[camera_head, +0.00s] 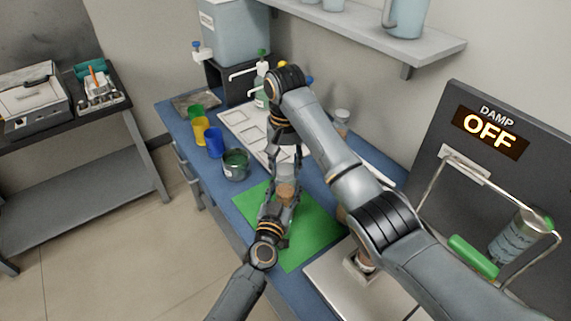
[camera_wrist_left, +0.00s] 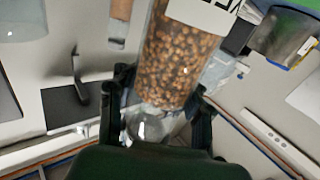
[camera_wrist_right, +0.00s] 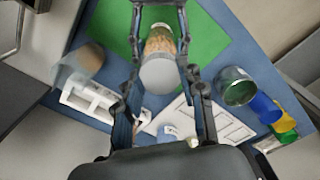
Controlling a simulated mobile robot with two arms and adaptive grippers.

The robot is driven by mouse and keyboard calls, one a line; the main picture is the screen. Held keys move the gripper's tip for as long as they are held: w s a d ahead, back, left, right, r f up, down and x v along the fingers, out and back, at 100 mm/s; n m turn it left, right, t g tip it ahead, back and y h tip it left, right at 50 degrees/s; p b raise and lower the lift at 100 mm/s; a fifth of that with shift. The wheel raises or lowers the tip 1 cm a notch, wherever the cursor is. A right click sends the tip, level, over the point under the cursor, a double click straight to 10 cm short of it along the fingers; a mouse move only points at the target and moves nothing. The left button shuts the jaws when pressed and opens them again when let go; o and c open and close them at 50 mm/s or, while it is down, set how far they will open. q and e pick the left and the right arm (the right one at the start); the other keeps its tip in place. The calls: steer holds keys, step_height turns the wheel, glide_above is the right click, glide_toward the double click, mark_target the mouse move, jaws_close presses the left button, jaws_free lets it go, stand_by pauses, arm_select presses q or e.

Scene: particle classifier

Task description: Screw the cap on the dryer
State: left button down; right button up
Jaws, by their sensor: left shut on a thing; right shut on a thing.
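A clear jar of brown particles (camera_head: 285,192) stands upright over a green mat (camera_head: 312,232). It fills the middle of the left wrist view (camera_wrist_left: 175,60), with part of a label. My left gripper (camera_head: 280,204) is shut around its particle-filled part. My right gripper (camera_head: 285,163) reaches down from above and is shut on the pale round cap (camera_wrist_right: 160,76) at the jar's top. The cap looks in line with the jar in the right wrist view; whether it is seated or turned is not clear. The joint between cap and jar is hidden by the fingers.
Green, yellow and blue cups (camera_head: 214,141) and a dark green glass jar (camera_head: 236,165) stand left of the mat. A white tray (camera_head: 243,122) lies behind. A dark panel reading DAMP OFF (camera_head: 490,125) with a framed cylinder (camera_head: 519,236) stands right. A shelf (camera_head: 375,35) hangs above.

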steer(key=m, duration=0.7)
steer(key=shift+w, duration=0.1)
steer(key=o, duration=1.3)
step_height(320, 180, up, 4)
steer(key=shift+w, duration=0.15)
steer(key=shift+s+r, duration=0.2)
steer(key=shift+r, duration=0.05)
